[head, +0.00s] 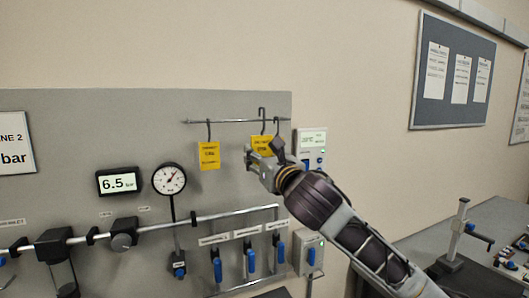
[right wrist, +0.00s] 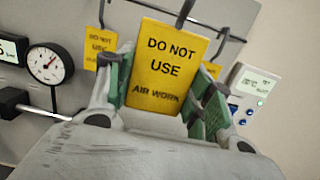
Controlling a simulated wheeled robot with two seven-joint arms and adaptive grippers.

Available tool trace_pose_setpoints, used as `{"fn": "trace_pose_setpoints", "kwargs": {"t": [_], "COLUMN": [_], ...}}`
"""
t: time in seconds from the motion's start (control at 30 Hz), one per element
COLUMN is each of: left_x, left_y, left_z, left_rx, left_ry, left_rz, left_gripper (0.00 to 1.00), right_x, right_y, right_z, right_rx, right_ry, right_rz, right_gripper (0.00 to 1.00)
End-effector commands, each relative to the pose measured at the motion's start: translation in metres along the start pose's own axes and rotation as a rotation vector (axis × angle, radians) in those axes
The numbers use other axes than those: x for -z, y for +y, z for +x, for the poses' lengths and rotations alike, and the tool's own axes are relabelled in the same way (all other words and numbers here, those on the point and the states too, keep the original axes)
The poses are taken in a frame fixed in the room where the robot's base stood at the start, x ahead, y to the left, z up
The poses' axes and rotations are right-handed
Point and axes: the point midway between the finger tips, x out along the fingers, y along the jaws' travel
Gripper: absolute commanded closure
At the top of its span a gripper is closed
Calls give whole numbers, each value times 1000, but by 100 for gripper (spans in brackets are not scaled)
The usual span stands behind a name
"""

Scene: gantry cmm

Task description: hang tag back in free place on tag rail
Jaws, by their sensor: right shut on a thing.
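My right gripper (head: 256,158) is shut on a yellow tag (head: 262,143) lettered DO NOT USE, AIR WORK. This tag (right wrist: 168,55) stands upright between the green-padded fingers in the right wrist view. Its dark hook (head: 262,113) rises to just above the tag rail (head: 235,121); I cannot tell whether it touches the rail. A second yellow tag (head: 209,155) hangs from the rail's left part. A third yellow tag (right wrist: 213,69) shows partly behind the held one, with a hook (head: 277,125) on the rail's right part. My left gripper is not in view.
The rail has a bare stretch between the left tag and the held tag. Below are a round gauge (head: 169,179), a 6.5 bar display (head: 118,181), pipes and blue-handled valves (head: 251,259). A white control box (head: 311,143) sits just right of the rail.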

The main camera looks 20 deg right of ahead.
Motion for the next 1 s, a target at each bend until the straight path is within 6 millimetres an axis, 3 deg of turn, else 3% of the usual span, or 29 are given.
{"fn": "trace_pose_setpoints", "kwargs": {"t": [0.63,1.0], "left_x": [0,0], "left_y": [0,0], "left_z": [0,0], "left_rx": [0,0], "left_ry": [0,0], "left_rz": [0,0], "left_gripper": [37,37], "right_x": [4,5], "right_y": [1,1], "right_z": [0,12], "right_rx": [6,6], "right_ry": [-1,-1], "right_rz": [0,0], "right_gripper": [63,63]}}
